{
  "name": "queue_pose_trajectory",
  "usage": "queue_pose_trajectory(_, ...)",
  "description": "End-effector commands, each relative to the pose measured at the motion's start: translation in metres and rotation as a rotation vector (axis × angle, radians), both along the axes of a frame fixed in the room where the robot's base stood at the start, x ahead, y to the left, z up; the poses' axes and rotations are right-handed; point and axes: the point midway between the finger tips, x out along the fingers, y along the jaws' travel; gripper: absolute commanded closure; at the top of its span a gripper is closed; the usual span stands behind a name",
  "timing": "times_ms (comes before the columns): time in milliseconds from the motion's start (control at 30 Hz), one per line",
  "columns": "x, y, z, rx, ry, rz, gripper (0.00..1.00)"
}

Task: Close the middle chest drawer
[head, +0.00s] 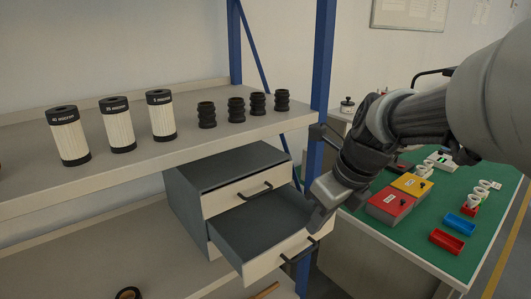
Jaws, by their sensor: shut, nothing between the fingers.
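A small dark grey chest (188,203) with pale drawer fronts stands on the lower shelf. Its upper drawer front (229,195) has a black bar handle. Below it, the middle drawer (262,219) is pulled well out, and its dark interior looks empty. Its pale front (264,268) has a black handle (301,251). The lower part of the chest is hidden behind this drawer. My gripper (316,222) is shut and empty at the right end of the open drawer, close to its front panel. I cannot tell whether it touches the drawer.
The upper shelf (232,137) holds filter cartridges (117,127) and black ribbed boots (237,110). A blue post (321,75) rises close behind my arm. At right, a green-topped bench (400,229) carries red and yellow boxes and small trays. Dark round and orange items lie on the lower shelf.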

Motion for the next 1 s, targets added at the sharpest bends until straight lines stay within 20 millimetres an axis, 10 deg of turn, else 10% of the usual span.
queue_pose_trajectory(600, 0.027, 0.02, -0.086, 0.003, 0.004, -0.007, 1.0)
queue_pose_trajectory(1000, 0.03, 0.022, -0.092, 0.002, 0.002, -0.006, 1.0)
